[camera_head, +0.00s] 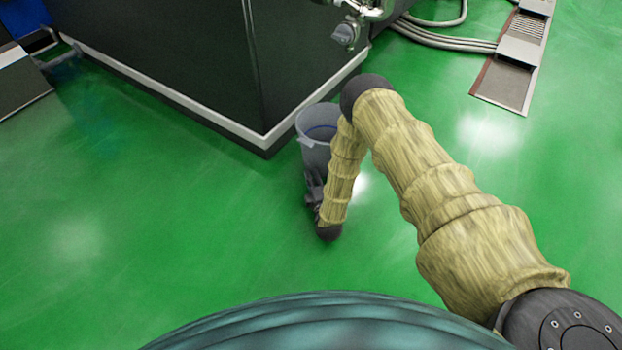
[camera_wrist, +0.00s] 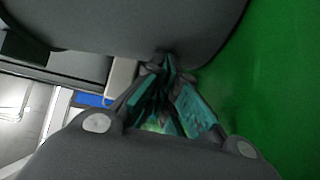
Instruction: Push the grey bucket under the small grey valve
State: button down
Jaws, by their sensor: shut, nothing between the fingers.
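The grey bucket (camera_head: 314,152) stands upright on the green floor beside the corner of a dark machine. Its open top shows in the head view, and my arm covers part of its right side. A small grey valve (camera_head: 345,34) is on the machine's pipework at the top, above and to the right of the bucket in the picture. My gripper (camera_head: 312,180) is shut and empty, low at the bucket's near side. In the wrist view the fingertips (camera_wrist: 168,66) meet at a rounded grey surface, apparently the bucket's wall; contact looks close, but I cannot be sure of it.
The dark machine (camera_head: 190,60) has a pale base edge (camera_head: 220,122) just left of the bucket. Grey hoses (camera_head: 440,38) run on the floor at the upper right, by a metal floor channel (camera_head: 505,82). The green floor (camera_head: 150,220) is clear at the left and front.

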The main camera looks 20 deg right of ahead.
aim_at(323, 168)
jog(key=w+d, duration=0.3)
jog(key=d, duration=0.1)
jog(key=w+d+p, duration=0.1)
jog(key=w+d, duration=0.3)
dwell(0.4)
jog(key=s+a+p, duration=0.2)
jog(key=a, duration=0.1)
jog(key=shift+s+a+r, duration=0.1)
jog(key=shift+s+r, duration=0.05)
jog(key=shift+s, duration=0.1)
jog(key=s+p, duration=0.4)
jog(key=s, duration=0.4)
jog(key=shift+s+a, duration=0.15)
jog(key=shift+s, duration=0.9)
